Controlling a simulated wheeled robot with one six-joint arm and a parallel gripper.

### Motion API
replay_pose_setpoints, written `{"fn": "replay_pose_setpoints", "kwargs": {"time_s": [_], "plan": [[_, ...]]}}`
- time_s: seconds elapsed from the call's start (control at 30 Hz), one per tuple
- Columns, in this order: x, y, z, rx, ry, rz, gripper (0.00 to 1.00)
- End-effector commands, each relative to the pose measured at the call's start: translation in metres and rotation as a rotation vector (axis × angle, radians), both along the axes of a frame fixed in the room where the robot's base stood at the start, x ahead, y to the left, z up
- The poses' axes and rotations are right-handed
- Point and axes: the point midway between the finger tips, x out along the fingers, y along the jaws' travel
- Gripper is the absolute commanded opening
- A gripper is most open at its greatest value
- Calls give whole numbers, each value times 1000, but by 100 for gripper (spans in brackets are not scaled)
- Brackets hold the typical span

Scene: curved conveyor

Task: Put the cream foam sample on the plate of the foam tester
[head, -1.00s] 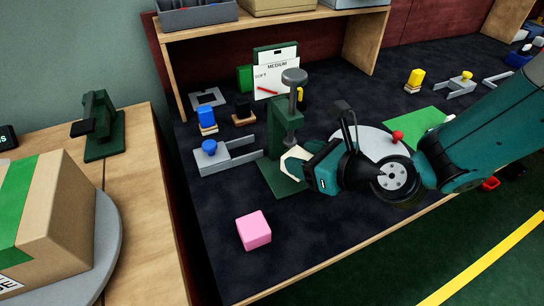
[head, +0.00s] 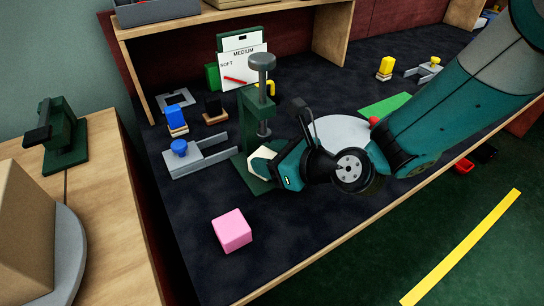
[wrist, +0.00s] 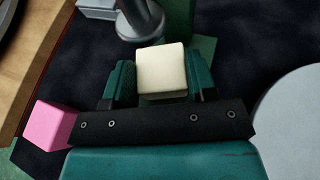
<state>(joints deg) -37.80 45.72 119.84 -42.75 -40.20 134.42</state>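The cream foam sample (wrist: 161,70) sits between the two fingers of my gripper (wrist: 161,82) in the wrist view, with both fingers against its sides. In the head view the foam (head: 262,159) shows at the tips of my gripper (head: 272,164), over the green base plate (head: 250,182) of the foam tester (head: 252,118). The tester's grey press disc and screw (head: 263,64) stand just behind and above the foam. I cannot tell whether the foam touches the plate.
A pink block (head: 232,231) lies on the dark table in front of the tester. A grey fixture with a blue knob (head: 181,148) is to the left. A round light plate (head: 342,132) lies behind my gripper. A card (head: 243,64) stands at the back.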

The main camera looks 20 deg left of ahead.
Motion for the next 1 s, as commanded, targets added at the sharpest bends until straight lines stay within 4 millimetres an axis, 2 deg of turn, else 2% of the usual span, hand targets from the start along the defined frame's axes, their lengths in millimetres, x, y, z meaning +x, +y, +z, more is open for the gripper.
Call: {"fn": "replay_pose_setpoints", "kwargs": {"time_s": [0.03,0.1,0.47,0.57,0.8,1.0], "plan": [[0,0,0,0,0,0,61],[0,0,0,0,0,0,77],[0,-3,3,-1,1,-1,77],[-4,-15,8,-2,2,-3,77],[-18,-62,28,-1,3,-7,77],[-29,-93,42,-1,2,-4,77]]}}
